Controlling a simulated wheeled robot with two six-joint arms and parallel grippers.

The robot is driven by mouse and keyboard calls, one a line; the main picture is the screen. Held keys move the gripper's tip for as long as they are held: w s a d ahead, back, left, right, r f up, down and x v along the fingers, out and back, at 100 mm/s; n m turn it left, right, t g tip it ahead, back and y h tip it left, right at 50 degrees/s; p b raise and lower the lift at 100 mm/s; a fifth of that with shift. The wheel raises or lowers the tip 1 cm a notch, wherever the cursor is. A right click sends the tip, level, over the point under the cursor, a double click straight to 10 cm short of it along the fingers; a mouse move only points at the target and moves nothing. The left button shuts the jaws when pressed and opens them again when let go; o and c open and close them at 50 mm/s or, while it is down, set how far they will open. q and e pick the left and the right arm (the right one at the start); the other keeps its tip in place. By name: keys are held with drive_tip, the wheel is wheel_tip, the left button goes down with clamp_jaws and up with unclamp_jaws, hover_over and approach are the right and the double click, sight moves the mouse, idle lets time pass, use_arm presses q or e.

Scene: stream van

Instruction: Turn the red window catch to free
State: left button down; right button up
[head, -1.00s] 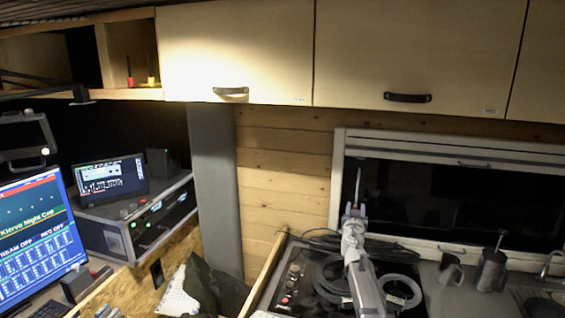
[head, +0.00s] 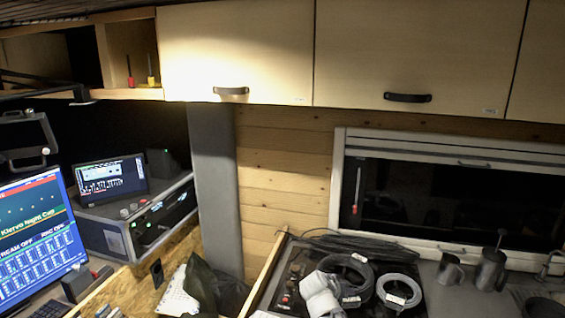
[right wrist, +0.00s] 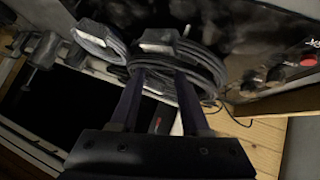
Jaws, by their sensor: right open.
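The window catch (head: 356,190) is a thin pale bar on the left side of the dark window, with a red end (head: 355,209) at the bottom. It stands nearly upright. In the right wrist view a small red mark (right wrist: 157,124) shows between my fingers, against the dark pane, apart from them. My right gripper (right wrist: 161,75) is open with nothing between its fingers. My left gripper is not in view.
Coiled black cable (head: 345,278) and grey cable (head: 399,291) lie on the dark panel below the window. A grey mug (head: 451,270) and a taller pot (head: 491,270) stand to the right. Cabinets (head: 410,50) hang above. The space before the window is clear.

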drive_tip(key=s+a+f+n+g+y, duration=0.1)
drive_tip(key=s+a, duration=0.3)
drive_tip(key=s, duration=0.4)
drive_tip(key=s+a+f+n+g+y, duration=0.2)
drive_tip(key=s+a+f+n+g, duration=0.1)
drive_tip(key=s, duration=0.5)
drive_tip(key=s+a+f+n+g+y, duration=0.1)
drive_tip(key=s+a+f+n+g, duration=0.2)
drive_tip(key=s+a, duration=0.2)
drive_tip(key=s, duration=0.3)
drive_tip(key=shift+s+g+y, duration=0.3)
drive_tip(key=shift+s+y, duration=0.1)
